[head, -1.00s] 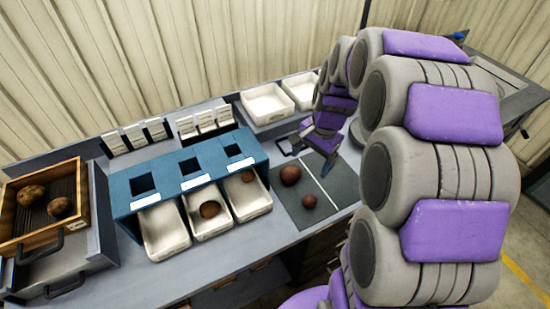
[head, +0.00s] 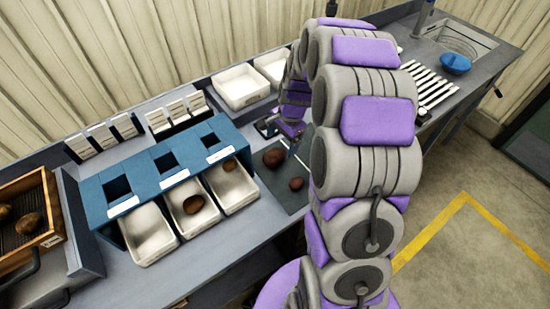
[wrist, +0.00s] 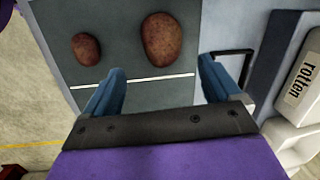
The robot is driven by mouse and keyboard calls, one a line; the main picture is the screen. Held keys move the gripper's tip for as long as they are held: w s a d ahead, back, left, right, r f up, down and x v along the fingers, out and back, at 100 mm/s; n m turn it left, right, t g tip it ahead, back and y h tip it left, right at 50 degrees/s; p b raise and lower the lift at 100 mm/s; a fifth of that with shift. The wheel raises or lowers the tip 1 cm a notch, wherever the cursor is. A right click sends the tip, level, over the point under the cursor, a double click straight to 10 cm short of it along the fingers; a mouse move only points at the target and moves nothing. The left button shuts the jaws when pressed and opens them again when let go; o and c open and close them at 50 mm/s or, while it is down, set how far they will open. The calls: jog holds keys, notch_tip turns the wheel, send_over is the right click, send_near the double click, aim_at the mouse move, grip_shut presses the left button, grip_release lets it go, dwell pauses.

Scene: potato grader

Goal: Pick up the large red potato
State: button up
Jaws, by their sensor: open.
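Two red potatoes lie apart on the dark mat (head: 292,204). The large red potato (head: 273,157) is the farther one in the head view. The smaller red potato (head: 296,184) lies nearer the mat's front. In the wrist view the large red potato (wrist: 161,39) is at top centre, and the smaller one (wrist: 86,49) is to its left. My gripper (wrist: 160,82) is open and empty, with its blue fingers spread. The large potato lies beyond the fingertips, roughly in line with the gap between them. In the head view my arm partly covers the mat.
A blue sorter (head: 165,168) with three openings stands left of the mat. White trays (head: 150,240) sit under it, two holding potatoes. A wooden crate (head: 52,238) with potatoes is at far left. A bin labelled "rotten" (wrist: 297,88) is at right in the wrist view.

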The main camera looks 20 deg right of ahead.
aim_at(275, 152)
jog(key=f, duration=0.1)
jog(key=a+f, duration=0.1)
jog(key=f, duration=0.1)
jog(key=shift+w+a, duration=0.2)
jog(key=shift+a, duration=0.1)
jog(key=f, duration=0.1)
jog(key=f+b, duration=0.1)
jog(key=f, duration=0.1)
jog(key=shift+w+a+f+b, duration=0.15)
jog(key=shift+w+f+b, duration=0.15)
jog(key=shift+w, duration=0.05)
jog(key=shift+f, duration=0.3)
jog(key=shift+c, duration=0.3)
jog(key=shift+a, duration=0.15)
jog(key=c, duration=1.2)
jog(key=shift+r, duration=0.2)
